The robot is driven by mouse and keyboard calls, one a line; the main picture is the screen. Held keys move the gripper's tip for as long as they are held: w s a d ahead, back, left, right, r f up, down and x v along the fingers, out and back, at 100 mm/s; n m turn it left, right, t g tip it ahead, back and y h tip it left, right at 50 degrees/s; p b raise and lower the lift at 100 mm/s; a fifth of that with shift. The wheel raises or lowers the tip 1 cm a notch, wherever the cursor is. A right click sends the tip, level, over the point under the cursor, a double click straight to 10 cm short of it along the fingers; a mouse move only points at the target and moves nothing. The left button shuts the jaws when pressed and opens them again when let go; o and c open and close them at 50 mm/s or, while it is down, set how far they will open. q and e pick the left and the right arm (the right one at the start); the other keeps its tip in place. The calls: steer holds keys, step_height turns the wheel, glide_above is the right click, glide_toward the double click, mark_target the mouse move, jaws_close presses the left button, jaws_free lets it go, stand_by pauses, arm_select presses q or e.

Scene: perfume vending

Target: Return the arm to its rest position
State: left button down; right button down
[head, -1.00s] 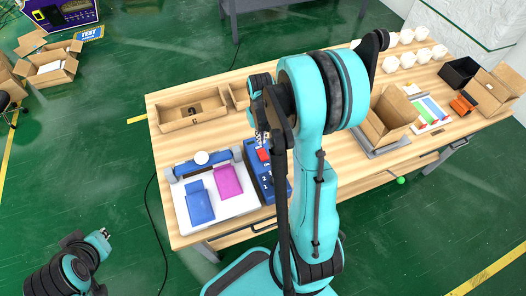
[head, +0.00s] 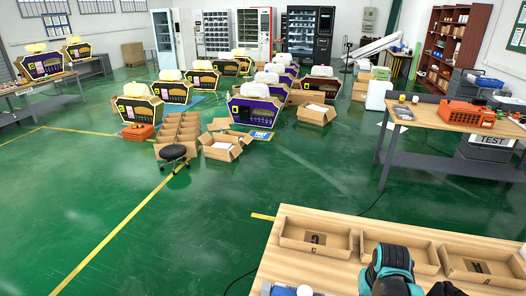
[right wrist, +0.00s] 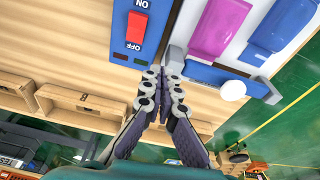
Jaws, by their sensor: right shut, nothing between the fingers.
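In the right wrist view my right gripper (right wrist: 163,82) is shut and empty, its fingertips touching each other. It is over the wooden table (right wrist: 60,50), near a blue box (right wrist: 143,12) with a red ON/OFF switch (right wrist: 137,27). In the head view part of my teal and black arm (head: 390,270) shows at the bottom edge, over the table front. The gripper on it is outside the head view. My left gripper is in neither current view.
A white tray (right wrist: 238,42) with a pink piece (right wrist: 210,38) and a blue piece (right wrist: 277,25) lies beside the gripper, with a white ball (right wrist: 233,91). Open wooden boxes (head: 315,238) line the table's far edge.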

steer(key=s+a+r+n+t+b, duration=0.1)
steer(key=s+a+t+b, duration=0.4)
steer(key=a, duration=0.7)
steer(key=shift+s+r+n+y+b, duration=0.3)
steer(key=shift+s+n+b, duration=0.2)
steer(key=shift+s+n, duration=0.35)
